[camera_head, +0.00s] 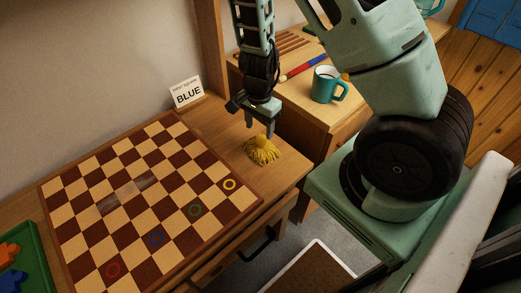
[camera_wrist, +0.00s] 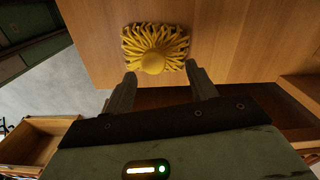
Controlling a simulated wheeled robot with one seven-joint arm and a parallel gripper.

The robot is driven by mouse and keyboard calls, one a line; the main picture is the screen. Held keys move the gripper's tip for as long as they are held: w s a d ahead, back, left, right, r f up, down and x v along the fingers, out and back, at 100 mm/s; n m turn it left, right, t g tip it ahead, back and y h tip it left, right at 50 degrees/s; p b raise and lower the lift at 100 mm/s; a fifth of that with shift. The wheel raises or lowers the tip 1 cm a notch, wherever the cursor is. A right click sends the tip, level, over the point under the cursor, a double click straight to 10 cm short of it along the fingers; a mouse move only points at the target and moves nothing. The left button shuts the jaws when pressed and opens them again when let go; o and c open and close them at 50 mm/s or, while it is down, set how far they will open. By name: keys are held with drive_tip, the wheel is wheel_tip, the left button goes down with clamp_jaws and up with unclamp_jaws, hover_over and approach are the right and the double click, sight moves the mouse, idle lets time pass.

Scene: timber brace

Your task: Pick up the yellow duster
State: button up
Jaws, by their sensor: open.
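The yellow duster (camera_head: 262,151) lies on the wooden desk top, just right of the checkered board's far corner. It has stringy strands and a rounded knob on top. My gripper (camera_head: 260,129) is above and close to the duster in the head view. In the wrist view the duster (camera_wrist: 155,49) sits just beyond my two fingertips (camera_wrist: 160,80), centred between them. The fingers are apart with nothing held. I cannot tell whether they touch the duster.
A checkered board (camera_head: 150,200) with coloured rings covers much of the desk. A sign reading BLUE (camera_head: 187,92) stands behind. A teal mug (camera_head: 328,85) and a red and blue stick (camera_head: 303,67) are on the adjoining surface. A green tray (camera_head: 28,262) is at the left. An open drawer (camera_wrist: 36,138) shows in the wrist view.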

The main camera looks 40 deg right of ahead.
sight(261, 137)
drive_tip(key=shift+w+d+f, duration=0.15)
drive_tip(key=shift+f, duration=0.15)
drive_tip(key=f+b, duration=0.2)
drive_tip(key=f, duration=0.2)
drive_tip(key=shift+s+d+f+b, duration=0.2)
drive_tip(key=shift+d+b, duration=0.05)
drive_tip(key=shift+b, duration=0.15)
drive_tip(key=shift+s+a+f, duration=0.1)
drive_tip(key=shift+a+f, duration=0.05)
drive_tip(key=shift+f, duration=0.1)
drive_tip(key=shift+s+a, duration=0.25)
drive_tip(key=shift+s, duration=0.1)
drive_tip(key=c, duration=1.1)
drive_tip(key=shift+w+d+r, duration=0.1)
drive_tip(key=shift+w+r, duration=0.1)
drive_tip(key=shift+r, duration=0.05)
wheel_tip(261, 137, up, 10)
drive_tip(key=p, duration=0.5)
drive_tip(key=shift+s+f, duration=0.1)
drive_tip(key=shift+f, duration=0.05)
